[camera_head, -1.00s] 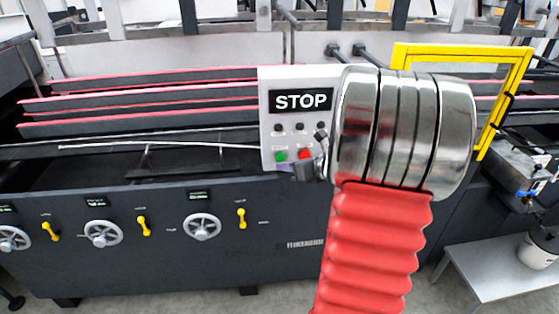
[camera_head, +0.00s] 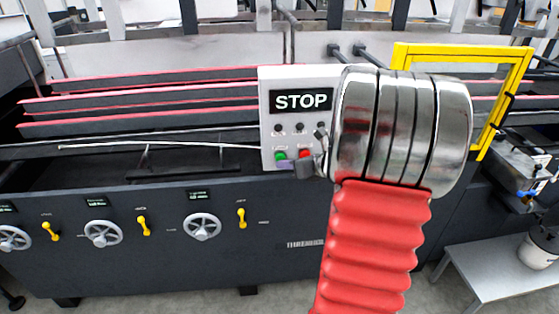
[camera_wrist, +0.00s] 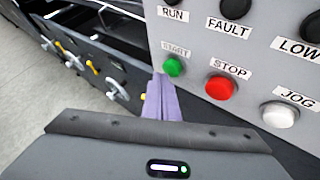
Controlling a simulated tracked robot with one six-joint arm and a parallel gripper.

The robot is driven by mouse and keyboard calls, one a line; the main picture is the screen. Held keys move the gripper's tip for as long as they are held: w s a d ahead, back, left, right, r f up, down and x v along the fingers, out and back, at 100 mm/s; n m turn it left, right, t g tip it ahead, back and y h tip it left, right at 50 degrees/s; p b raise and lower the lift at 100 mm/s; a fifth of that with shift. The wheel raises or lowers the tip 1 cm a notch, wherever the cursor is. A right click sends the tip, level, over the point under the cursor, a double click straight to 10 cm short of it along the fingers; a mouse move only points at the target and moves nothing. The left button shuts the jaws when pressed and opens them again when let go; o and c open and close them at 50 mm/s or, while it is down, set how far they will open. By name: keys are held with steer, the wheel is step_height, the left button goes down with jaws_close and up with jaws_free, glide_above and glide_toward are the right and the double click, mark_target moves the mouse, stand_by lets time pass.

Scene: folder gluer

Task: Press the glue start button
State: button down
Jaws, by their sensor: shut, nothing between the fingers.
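The green START button (camera_wrist: 173,67) sits on the grey control panel (camera_wrist: 196,30), under a label reading START. In the head view the green button (camera_head: 281,156) is at the panel's lower left, beside the red STOP button (camera_head: 305,154). My gripper (camera_wrist: 160,80) is shut and empty, its purple-grey fingers pointing at the panel just below and left of the green button in the wrist view. In the head view my gripper (camera_head: 297,166) is just below the two buttons. I cannot tell whether the fingertips touch the panel.
The red STOP button (camera_wrist: 221,88) and a white JOG button (camera_wrist: 280,114) are close to the right of the green one. A yellow frame (camera_head: 460,52) stands right of the panel. Handwheels (camera_head: 202,227) and yellow levers (camera_head: 241,218) line the machine's front below.

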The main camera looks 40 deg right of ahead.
steer(key=shift+w+d, duration=0.3)
steer(key=shift+w, duration=0.1)
stand_by(0.8)
steer(key=shift+s, duration=0.1)
stand_by(0.4)
steer(key=shift+s+a, duration=0.5)
steer(key=shift+s, duration=0.15)
steer(key=shift+s+a, duration=0.75)
steer(key=shift+s, duration=0.3)
steer(key=shift+s+a, duration=0.7)
steer(key=shift+s, duration=0.35)
